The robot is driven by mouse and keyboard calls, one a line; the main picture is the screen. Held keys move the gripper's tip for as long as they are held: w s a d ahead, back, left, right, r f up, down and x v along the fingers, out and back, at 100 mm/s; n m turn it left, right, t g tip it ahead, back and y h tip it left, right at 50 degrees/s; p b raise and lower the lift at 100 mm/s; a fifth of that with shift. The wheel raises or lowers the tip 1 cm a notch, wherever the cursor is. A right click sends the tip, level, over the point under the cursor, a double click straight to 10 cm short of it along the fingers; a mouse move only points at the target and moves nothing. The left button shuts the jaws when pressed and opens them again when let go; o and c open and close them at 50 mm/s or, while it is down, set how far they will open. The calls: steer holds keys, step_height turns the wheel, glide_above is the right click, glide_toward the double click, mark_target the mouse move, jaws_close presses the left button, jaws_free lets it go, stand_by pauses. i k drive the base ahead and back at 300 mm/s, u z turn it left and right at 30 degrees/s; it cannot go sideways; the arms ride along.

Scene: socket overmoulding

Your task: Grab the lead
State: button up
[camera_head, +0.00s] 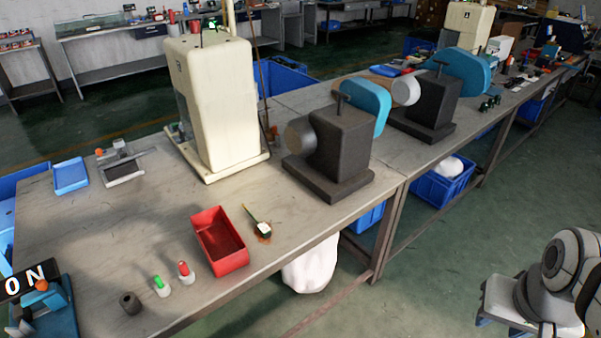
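No cable or wire is clear enough to name as the lead with certainty. A small item (258,226) with a thin dark stem and a white and orange end lies on the near workbench (120,235), just right of the red bin. It is too small to tell whether it is the lead. Part of my arm (562,262) shows at the lower right, off the bench and well away from that item. My gripper is not visible.
A red bin (220,241), a green button (161,285), a red button (185,271) and a dark cylinder (130,302) stand near the bench's front edge. A cream machine (213,100) and a dark machine (335,150) stand behind. Green floor (440,260) is open before the bench.

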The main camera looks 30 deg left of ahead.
mark_target(263, 229)
steer(key=u, duration=0.75)
steer(key=i, duration=1.2)
steer(key=u, duration=0.8)
steer(key=k, duration=0.65)
steer(key=u, duration=0.15)
steer(key=i, duration=0.75)
steer(key=z, duration=0.1)
